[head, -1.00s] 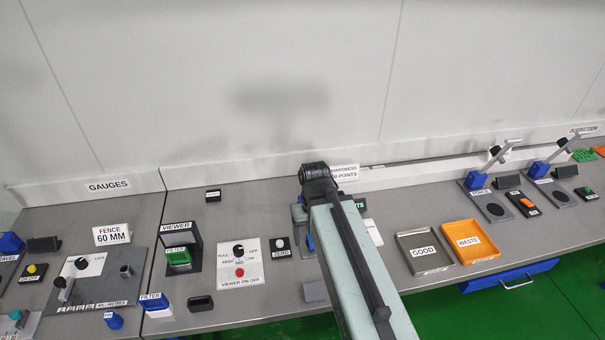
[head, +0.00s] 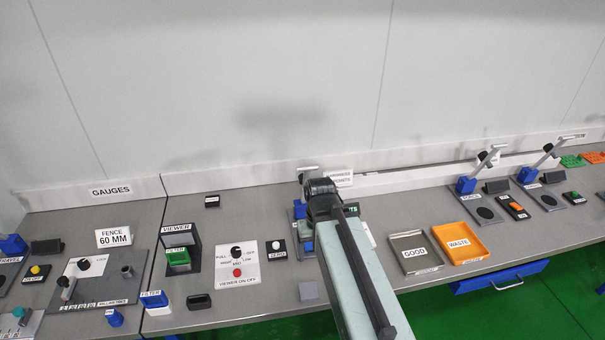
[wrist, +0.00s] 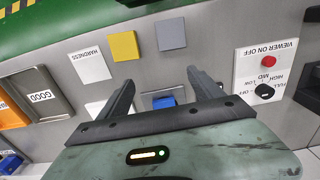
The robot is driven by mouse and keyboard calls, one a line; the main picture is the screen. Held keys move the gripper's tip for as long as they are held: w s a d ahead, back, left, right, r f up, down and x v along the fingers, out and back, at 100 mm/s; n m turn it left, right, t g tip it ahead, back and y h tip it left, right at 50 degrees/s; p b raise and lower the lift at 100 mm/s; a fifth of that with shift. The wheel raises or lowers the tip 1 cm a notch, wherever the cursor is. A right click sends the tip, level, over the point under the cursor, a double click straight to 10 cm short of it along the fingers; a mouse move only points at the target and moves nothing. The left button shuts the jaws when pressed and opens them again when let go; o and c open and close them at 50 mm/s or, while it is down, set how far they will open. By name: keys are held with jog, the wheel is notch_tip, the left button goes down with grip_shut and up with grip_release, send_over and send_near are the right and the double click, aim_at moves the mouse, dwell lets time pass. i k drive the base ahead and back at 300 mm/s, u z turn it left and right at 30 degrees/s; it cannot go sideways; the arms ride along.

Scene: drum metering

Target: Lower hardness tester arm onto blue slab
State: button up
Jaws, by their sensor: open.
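The hardness tester (head: 299,209) stands behind my arm in the head view. A blue piece (wrist: 162,101) shows between the fingers, partly hidden by the gripper body. I cannot tell whether it is the blue slab or part of the tester. A white HARDNESS card (wrist: 90,66) lies to the left of the fingers.
Yellow (wrist: 124,46) and grey (wrist: 171,35) slabs lie beyond the fingertips. The viewer switch panel (head: 238,266) and ZERO button (head: 276,249) are left of my arm. The GOOD tray (head: 416,253) and orange WASTE tray (head: 459,244) are at the right.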

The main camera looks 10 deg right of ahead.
aim_at(302, 178)
jog(key=u, duration=0.05)
jog(key=k, duration=1.65)
jog(key=u, duration=0.65)
jog(key=i, duration=2.1)
